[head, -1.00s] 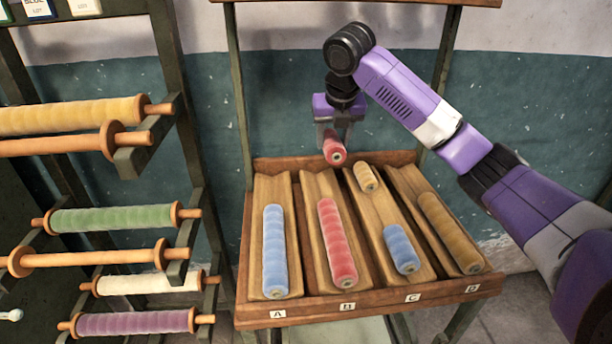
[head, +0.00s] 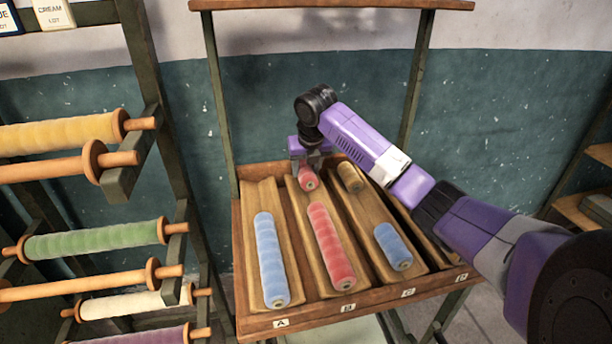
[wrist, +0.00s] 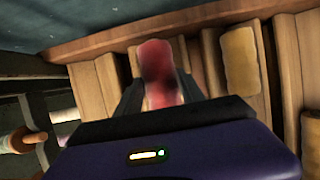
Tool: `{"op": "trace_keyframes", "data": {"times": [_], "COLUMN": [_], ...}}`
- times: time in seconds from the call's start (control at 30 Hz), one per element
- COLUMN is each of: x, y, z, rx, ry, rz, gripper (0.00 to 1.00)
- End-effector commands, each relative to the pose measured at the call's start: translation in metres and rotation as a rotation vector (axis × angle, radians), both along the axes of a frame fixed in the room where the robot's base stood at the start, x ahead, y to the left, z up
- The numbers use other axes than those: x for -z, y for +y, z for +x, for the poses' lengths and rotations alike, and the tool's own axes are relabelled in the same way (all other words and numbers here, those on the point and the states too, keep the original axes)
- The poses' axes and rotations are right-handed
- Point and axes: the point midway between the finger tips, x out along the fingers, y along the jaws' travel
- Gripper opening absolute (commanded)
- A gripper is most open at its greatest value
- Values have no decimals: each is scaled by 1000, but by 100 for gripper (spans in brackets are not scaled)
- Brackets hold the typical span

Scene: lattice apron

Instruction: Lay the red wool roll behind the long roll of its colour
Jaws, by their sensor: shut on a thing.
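The short red wool roll (head: 308,181) is held in my gripper (head: 306,168), which is shut on it. It is at the back end of lane B, low over the groove or in it; I cannot tell if it touches the wood. The long red roll (head: 330,245) lies in lane B, in front of the held roll with a small gap between them. In the wrist view the red roll (wrist: 158,70) sits between the dark fingers, its middle in shadow. The slanted wooden tray (head: 262,325) has lanes marked A, B, C and D.
A long blue roll (head: 271,260) lies in lane A. Lane C holds a short yellow roll (head: 350,177) at the back, close to my gripper's right, and a short blue roll (head: 393,246) in front. My arm covers much of lane D. A spool rack (head: 150,110) stands at left.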

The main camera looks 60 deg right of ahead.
Motion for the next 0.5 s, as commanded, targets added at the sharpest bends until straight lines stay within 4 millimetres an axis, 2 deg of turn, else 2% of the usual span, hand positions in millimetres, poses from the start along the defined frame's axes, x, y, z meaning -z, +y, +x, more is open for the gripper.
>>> {"op": "trace_keyframes", "data": {"times": [0.1,0.2,0.5], "x": [17,26,28], "y": [0,0,0], "z": [-1,-1,0], "rx": [1,1,0], "ry": [2,2,0], "rz": [2,1,0], "gripper": [1,1,1]}}
